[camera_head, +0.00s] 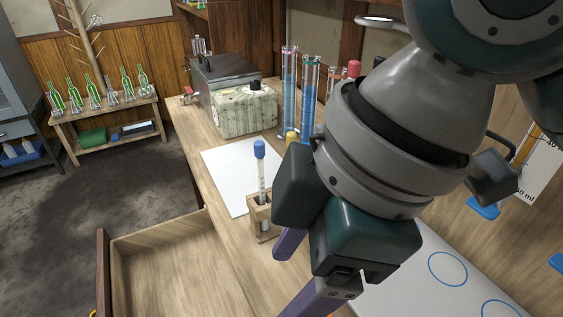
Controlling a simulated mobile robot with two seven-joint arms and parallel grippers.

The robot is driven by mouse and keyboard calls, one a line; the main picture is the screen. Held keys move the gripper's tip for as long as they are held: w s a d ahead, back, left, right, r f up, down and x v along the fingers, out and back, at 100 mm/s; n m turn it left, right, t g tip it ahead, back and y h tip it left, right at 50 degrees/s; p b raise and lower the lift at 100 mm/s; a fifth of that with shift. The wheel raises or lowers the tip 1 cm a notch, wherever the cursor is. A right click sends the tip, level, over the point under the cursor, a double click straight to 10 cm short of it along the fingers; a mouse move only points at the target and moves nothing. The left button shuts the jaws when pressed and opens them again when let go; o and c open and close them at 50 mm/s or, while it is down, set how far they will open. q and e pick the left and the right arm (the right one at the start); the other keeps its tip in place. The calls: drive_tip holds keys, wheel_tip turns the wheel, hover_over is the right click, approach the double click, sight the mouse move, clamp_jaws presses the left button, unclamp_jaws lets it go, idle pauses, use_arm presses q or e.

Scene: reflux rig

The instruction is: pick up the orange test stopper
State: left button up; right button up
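My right gripper (281,287) hangs low over the wooden bench, its arm coming in from the upper right. Its two purple fingers are apart and nothing shows between them. I cannot clearly make out an orange test stopper. A small orange-yellow bit (93,313) shows at the bottom left edge, outside the drawer; it is too cut off to identify. A yellow stopper (292,137) stands behind my gripper, partly hidden. A blue stopper (260,149) tops a tube in a small wooden rack (262,222), left of my gripper. My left gripper is out of view.
An open wooden drawer (165,270) juts out at lower left, its visible floor bare. A white sheet (225,170), a patterned box (246,112) and tall blue cylinders (309,90) stand on the bench (205,190). My arm hides much of the right side.

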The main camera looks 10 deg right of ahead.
drive_tip(key=w+d+f+n+h+b, duration=0.1)
drive_tip(key=w+d+f+b, duration=0.1)
drive_tip(key=f+b, duration=0.3)
drive_tip(key=w+d+f+n+h+b, duration=0.1)
drive_tip(key=d+f+n+b, duration=0.1)
drive_tip(key=f+b, duration=0.2)
drive_tip(key=w+d+f+n+g+h+b, duration=0.1)
drive_tip(key=w+d+f+b, duration=0.1)
drive_tip(key=f+b, duration=0.3)
drive_tip(key=shift+w+d+f+h+b, duration=0.1)
drive_tip(key=shift+w+f+h+b, duration=0.25)
drive_tip(key=shift+b, duration=0.95)
drive_tip(key=shift+n, duration=0.3)
wheel_tip(320, 180, down, 10)
drive_tip(key=shift+d+r+b, duration=0.1)
drive_tip(key=shift+r+b, duration=0.1)
drive_tip(key=shift+b, duration=0.6)
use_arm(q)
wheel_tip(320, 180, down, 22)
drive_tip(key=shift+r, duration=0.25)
use_arm(e)
clamp_jaws()
